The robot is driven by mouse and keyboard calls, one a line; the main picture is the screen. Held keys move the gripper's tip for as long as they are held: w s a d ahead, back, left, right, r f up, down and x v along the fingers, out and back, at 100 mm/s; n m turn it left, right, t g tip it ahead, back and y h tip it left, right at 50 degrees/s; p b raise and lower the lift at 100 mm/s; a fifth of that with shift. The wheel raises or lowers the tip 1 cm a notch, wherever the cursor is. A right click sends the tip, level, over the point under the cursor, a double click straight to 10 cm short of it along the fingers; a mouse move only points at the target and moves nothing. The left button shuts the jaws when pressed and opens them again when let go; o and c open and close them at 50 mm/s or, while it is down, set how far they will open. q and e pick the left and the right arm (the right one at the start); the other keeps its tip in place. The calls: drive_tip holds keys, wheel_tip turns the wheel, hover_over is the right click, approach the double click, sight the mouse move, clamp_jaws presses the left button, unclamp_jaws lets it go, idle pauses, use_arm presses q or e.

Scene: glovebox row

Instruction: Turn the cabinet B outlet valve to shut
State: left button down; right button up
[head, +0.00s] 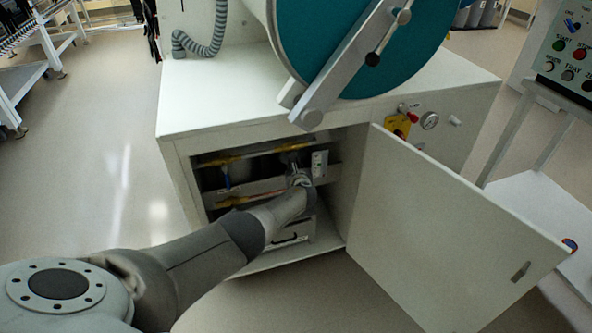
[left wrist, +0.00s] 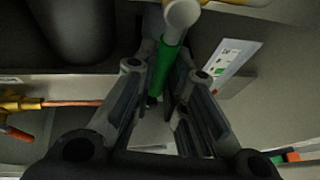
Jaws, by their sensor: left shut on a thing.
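A green lever handle (left wrist: 166,66) with a pale round end runs between the fingers of my left gripper (left wrist: 162,85) in the left wrist view. The fingers are shut on it. I take it for the outlet valve's handle, but its label (left wrist: 230,65), a white plate with a green mark beside it, is too small to read. In the head view my left gripper (head: 299,178) is inside the open cabinet below the bench, next to a white plate (head: 319,163). My arm and gripper hide the handle there. My right gripper is not in view.
The cabinet door (head: 450,235) stands open to the right of my arm. Yellow piping (head: 225,160) and a blue handle (head: 227,180) are left of the gripper. A copper-coloured pipe (left wrist: 75,103) runs at left.

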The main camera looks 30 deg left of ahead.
use_arm(q)
drive_tip(key=shift+s+f, duration=0.1)
drive_tip(key=c, duration=1.5)
unclamp_jaws()
drive_tip(key=shift+o, duration=0.2)
drive_tip(key=v, duration=1.2)
